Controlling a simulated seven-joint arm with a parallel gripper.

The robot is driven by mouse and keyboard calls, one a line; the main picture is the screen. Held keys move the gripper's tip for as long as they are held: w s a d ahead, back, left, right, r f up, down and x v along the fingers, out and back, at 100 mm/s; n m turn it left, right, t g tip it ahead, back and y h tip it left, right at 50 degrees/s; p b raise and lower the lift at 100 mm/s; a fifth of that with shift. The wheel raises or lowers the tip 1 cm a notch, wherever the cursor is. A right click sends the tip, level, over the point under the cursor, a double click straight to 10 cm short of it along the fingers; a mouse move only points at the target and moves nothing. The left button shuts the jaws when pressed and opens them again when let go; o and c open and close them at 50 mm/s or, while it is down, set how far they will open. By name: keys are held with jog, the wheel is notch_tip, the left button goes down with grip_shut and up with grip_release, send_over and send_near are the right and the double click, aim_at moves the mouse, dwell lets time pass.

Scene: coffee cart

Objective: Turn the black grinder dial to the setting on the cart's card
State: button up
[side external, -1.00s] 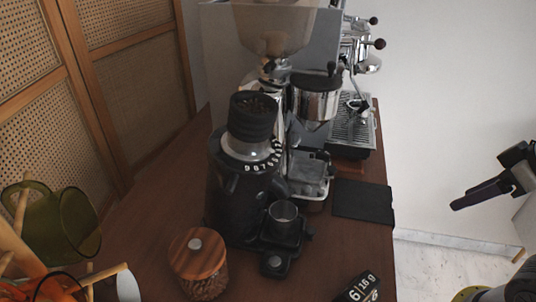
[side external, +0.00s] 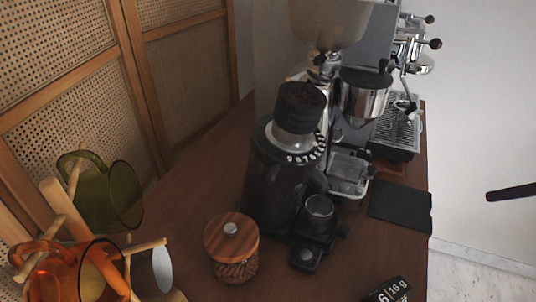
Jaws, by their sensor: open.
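The black grinder (side external: 275,190) stands upright on the wooden cart top, near the middle. Its dial (side external: 301,158) is a ring of white numbers on black below the dark cup of beans. The numbers at its front left look like 9, 8, 7, 6; I cannot tell which one is set. The black card (side external: 390,291) lies at the bottom edge, partly cut off, and reads "6" and "16 g". One dark finger of my gripper (side external: 511,192) shows at the right edge, well clear of the grinder and touching nothing. The rest of my gripper is out of view.
A wooden-lidded jar (side external: 232,245) stands front left of the grinder. A mug tree with green (side external: 105,195) and orange (side external: 75,272) mugs is at the left. A second grinder (side external: 365,95) and an espresso machine (side external: 398,130) stand behind. A black mat (side external: 400,207) lies at the right.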

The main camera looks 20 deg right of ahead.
jog(key=w+a+r+m+t+y, duration=0.1)
jog(key=w+a+r+m+t, duration=0.15)
jog(key=w, duration=0.25)
jog(key=w+a+r+m+t, duration=0.1)
jog(key=w+r+m+t, duration=0.1)
jog(key=w+r+m, duration=0.15)
jog(key=y, duration=0.9)
send_near(278, 160)
jog(key=s+a, duration=0.1)
jog(key=s, duration=0.1)
jog(key=shift+g, duration=0.25)
jog(key=x, duration=1.4)
jog(key=shift+f, duration=0.35)
jog(key=shift+d, duration=0.1)
grip_shut()
